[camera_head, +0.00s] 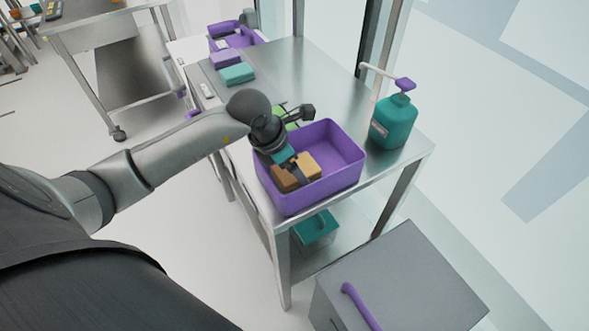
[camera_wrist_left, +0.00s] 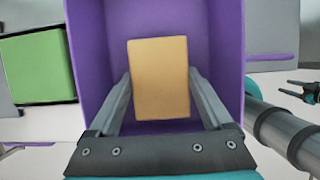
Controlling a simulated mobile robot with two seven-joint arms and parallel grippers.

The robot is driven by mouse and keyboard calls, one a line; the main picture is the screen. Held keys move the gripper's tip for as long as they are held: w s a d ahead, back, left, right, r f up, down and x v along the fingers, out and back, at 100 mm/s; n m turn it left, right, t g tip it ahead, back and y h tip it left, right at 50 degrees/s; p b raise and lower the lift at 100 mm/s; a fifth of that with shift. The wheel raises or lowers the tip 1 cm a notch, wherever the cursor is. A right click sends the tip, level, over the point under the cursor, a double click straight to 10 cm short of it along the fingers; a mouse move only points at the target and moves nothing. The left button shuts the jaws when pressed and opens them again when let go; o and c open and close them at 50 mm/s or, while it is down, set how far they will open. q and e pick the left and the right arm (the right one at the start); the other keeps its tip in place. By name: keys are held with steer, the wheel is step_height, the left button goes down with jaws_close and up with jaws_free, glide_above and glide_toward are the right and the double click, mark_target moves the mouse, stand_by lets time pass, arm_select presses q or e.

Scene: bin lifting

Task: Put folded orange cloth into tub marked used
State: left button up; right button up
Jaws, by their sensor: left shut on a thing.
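The folded orange cloth (camera_head: 283,181) is a small flat-sided block inside the purple tub (camera_head: 352,183), which stands on the steel table. My left gripper (camera_head: 297,172) reaches down into the tub and is shut on the cloth. In the left wrist view the cloth (camera_wrist_left: 160,78) sits between the two fingers, with the purple tub wall (camera_wrist_left: 88,60) around it. No marking on the tub is readable. A small dark gripper, apparently my right one (camera_wrist_left: 300,90), shows at the right edge of the left wrist view, its fingers apart. It is outside the head view.
A teal pump bottle (camera_head: 394,122) stands right of the tub. A green item (camera_wrist_left: 38,68) lies behind the tub. Purple and teal folded pieces (camera_head: 237,73) and another purple tub (camera_head: 247,38) are farther back. A grey cabinet (camera_head: 410,285) stands in front.

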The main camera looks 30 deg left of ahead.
arm_select(q)
steer(key=shift+f, duration=0.45)
steer(key=o, duration=1.1)
steer(key=shift+f, duration=0.1)
steer(key=shift+r, duration=0.35)
steer(key=p+v, duration=0.1)
steer(key=v, duration=1)
steer(key=shift+s+a+r, duration=0.1)
steer(key=shift+s+r, duration=0.05)
steer(key=shift+r, duration=0.1)
